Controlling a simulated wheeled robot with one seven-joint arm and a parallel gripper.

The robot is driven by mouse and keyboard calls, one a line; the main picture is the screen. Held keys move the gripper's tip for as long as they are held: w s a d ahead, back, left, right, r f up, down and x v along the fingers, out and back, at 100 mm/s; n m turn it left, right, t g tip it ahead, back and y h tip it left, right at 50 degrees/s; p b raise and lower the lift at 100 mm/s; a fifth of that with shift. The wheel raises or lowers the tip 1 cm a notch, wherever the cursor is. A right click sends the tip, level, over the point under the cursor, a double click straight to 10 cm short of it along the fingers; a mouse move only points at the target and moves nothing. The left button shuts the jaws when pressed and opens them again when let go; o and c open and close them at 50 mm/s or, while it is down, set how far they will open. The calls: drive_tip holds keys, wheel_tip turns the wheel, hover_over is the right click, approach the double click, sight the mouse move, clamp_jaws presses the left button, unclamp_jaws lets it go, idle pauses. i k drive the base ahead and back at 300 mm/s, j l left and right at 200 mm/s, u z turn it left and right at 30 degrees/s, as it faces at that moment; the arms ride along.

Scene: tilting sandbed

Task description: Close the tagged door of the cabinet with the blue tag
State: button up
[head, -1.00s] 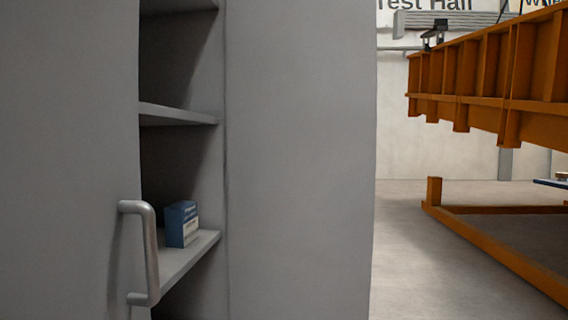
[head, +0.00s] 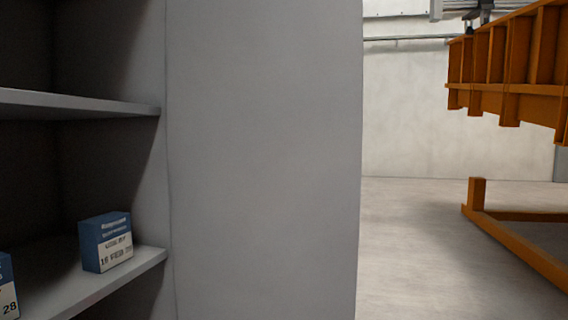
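A grey cabinet (head: 265,160) fills the left and middle of the head view, close to me. Its left part is open and shows dark shelves; the grey side panel runs down the middle. The door with the handle is not in view now. No blue tag shows on the cabinet surfaces in view. My gripper is not in view.
A blue and white box (head: 106,242) stands on the lower shelf (head: 130,270), with part of another box (head: 7,288) at the left edge. An orange steel frame (head: 510,75) stands at the right. Bare floor (head: 410,240) lies between cabinet and frame.

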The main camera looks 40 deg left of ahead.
sight(265, 98)
drive_tip(key=i+u, duration=0.45)
drive_tip(key=i+l+u, duration=0.2)
drive_tip(key=i+u, duration=0.45)
drive_tip(key=u, duration=0.25)
drive_tip(key=i+l+u, duration=0.2)
drive_tip(key=u, duration=0.3)
drive_tip(key=i+l+u, duration=0.15)
drive_tip(key=u, duration=0.3)
drive_tip(key=i+l+u, duration=0.1)
drive_tip(key=l+u, duration=0.2)
drive_tip(key=u, duration=0.2)
drive_tip(key=i+l+u, duration=0.1)
drive_tip(key=l+u, duration=0.15)
drive_tip(key=u, duration=0.2)
drive_tip(key=i+l+u, duration=0.15)
drive_tip(key=l+u, duration=0.25)
drive_tip(key=i+l+u, duration=0.1)
drive_tip(key=l+u, duration=1.15)
drive_tip(key=i+j, duration=0.05)
drive_tip(key=j, duration=0.05)
